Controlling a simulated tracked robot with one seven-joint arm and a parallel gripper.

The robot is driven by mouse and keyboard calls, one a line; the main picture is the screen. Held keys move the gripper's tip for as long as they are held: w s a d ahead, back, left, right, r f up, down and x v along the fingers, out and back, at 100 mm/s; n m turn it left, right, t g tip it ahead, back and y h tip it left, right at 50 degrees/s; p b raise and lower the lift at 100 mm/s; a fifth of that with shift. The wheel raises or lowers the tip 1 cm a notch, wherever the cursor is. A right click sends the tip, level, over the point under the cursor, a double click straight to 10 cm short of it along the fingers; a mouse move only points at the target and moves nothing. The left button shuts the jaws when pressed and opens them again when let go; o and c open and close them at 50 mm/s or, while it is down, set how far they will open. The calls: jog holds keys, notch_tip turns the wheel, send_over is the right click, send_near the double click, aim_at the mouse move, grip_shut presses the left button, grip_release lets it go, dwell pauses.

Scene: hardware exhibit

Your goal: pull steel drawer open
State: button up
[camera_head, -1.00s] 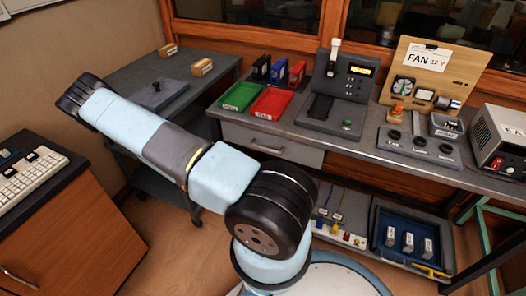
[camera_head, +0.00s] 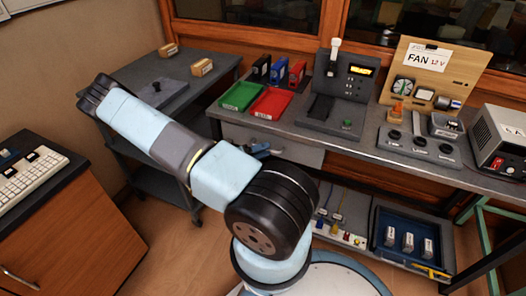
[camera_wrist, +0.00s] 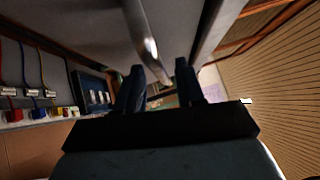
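The steel drawer (camera_head: 305,155) sits under the workbench top, its grey front looking flush with the bench. Its bar handle (camera_wrist: 147,45) shows in the wrist view as a bright metal rod. In the head view the handle is mostly hidden behind my gripper (camera_head: 262,150), which peeks out from behind my arm at the drawer front. In the wrist view my gripper (camera_wrist: 158,85) is open, its two dark fingers apart, with the handle's lower end in line with the gap between them. I cannot tell whether the fingers touch the handle.
Green (camera_head: 241,96) and red (camera_head: 272,103) trays stand on the workbench above the drawer. A lower shelf holds a blue tray (camera_head: 376,240) with several labelled blocks. A dark cart (camera_head: 150,135) stands left of the drawer. Floor in front of the cart is clear.

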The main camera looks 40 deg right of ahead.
jog(key=shift+c, duration=0.2)
grip_shut()
jog(key=shift+s+f, duration=0.1)
